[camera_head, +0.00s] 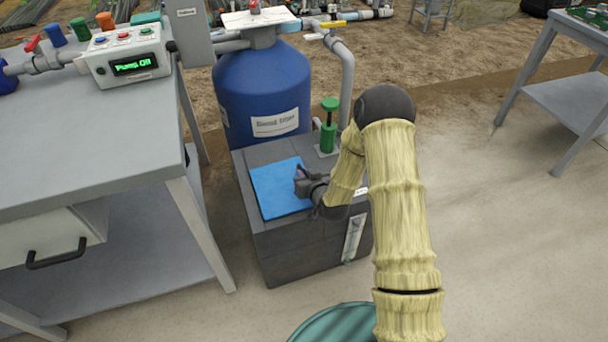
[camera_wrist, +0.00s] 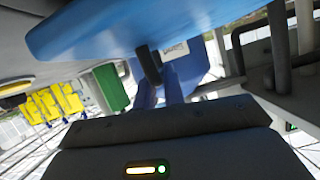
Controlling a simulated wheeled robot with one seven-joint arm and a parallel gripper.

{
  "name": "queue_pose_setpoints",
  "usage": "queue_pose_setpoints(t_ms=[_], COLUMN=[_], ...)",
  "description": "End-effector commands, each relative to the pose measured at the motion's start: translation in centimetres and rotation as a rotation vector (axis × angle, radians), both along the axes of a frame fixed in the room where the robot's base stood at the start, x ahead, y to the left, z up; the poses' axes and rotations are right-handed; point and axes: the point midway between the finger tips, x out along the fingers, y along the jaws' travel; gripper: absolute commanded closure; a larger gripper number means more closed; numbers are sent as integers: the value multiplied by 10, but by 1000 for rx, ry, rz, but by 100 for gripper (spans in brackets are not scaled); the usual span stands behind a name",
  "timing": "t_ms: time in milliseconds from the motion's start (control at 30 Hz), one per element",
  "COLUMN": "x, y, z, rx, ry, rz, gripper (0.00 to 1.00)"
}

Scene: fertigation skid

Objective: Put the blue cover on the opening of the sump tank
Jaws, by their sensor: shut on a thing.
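The blue cover (camera_head: 272,196) is a flat blue square at the top of the grey sump tank (camera_head: 300,258), in the head view. It also fills the upper part of the wrist view (camera_wrist: 120,22). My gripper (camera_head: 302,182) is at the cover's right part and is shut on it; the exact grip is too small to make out. In the wrist view the fingers (camera_wrist: 150,66) are at the cover's lower edge. The tank's opening is not visible, with the cover over that area. I cannot tell whether the cover rests flush or is slightly raised.
A green-handled fitting (camera_head: 328,130) stands on the tank's back right corner. A blue vessel (camera_head: 262,90) is behind. A grey bench (camera_head: 85,165) with a pump box (camera_head: 130,58) is close left. A teal round object (camera_head: 335,325) is in front. Floor to the right is clear.

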Motion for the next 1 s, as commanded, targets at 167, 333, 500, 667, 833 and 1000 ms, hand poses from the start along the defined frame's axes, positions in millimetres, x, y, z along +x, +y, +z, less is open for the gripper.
queue_pose_setpoints(t_ms=[167,333,500,667,833,1000], x=[0,0,0,0,-1,-2], y=[0,0,0,0,0,0], z=[-4,-7,-9,-12,-17,-19], rx=[-1,0,0,-1,-1,-2], ry=[1,0,0,1,4,10], rz=[1,1,1,1,1,1], gripper=[100,100,100,100,100,100])
